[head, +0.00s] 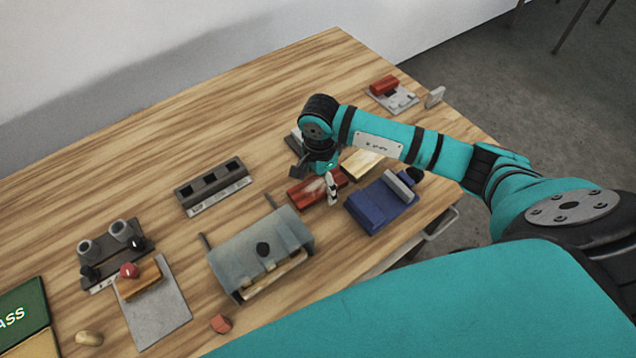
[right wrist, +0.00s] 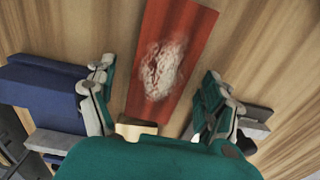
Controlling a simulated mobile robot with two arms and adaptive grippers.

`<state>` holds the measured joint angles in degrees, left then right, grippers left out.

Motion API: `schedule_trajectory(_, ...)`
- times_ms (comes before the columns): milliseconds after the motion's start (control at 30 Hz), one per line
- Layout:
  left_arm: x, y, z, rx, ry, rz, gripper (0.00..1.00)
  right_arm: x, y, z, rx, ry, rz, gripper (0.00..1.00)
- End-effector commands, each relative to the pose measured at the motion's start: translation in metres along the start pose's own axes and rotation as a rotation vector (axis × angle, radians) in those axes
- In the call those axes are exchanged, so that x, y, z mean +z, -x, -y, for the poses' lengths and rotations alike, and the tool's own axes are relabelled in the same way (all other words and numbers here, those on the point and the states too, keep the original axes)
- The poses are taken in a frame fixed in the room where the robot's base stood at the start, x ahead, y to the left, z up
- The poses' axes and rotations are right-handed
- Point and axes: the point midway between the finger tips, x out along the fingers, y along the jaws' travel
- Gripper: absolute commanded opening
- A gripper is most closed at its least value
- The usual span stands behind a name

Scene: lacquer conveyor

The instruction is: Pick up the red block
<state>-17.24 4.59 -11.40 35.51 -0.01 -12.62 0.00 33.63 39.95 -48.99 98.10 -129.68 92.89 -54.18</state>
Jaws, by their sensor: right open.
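A long red block (head: 305,194) with a whitish worn patch lies on the wooden table in the head view, partly hidden by my right gripper (head: 320,180). In the right wrist view the red block (right wrist: 186,45) runs up from between the fingers of the right gripper (right wrist: 158,75). That gripper is open, one finger on each side of the block, with a visible gap to each. I cannot tell how high the fingers are above the table. My left gripper is not in view.
A blue box (head: 378,207) stands close to the right of the red block, and a grey holder (head: 250,248) to its lower left. A pale wood block (head: 362,165) lies behind. Another red piece (head: 383,86) sits on a grey plate (head: 405,104). The table's back left is clear.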

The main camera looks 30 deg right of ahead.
Motion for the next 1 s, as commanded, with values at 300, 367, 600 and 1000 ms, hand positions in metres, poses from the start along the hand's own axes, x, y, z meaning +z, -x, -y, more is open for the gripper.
schedule_trajectory(300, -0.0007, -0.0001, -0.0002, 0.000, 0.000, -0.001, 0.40, -0.0001, -0.0018, 0.0001, 0.000, 0.000, 0.000, 0.74)
schedule_trajectory(367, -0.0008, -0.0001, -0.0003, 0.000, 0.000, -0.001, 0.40, -0.0001, -0.0017, 0.0001, 0.000, 0.000, 0.000, 0.66)
schedule_trajectory(600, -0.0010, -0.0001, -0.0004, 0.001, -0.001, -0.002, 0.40, -0.0001, -0.0014, 0.0002, 0.000, 0.000, 0.000, 0.35)
schedule_trajectory(1000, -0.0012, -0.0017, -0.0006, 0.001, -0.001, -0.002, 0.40, -0.0001, 0.0031, 0.0013, -0.004, 0.000, 0.001, 0.20)
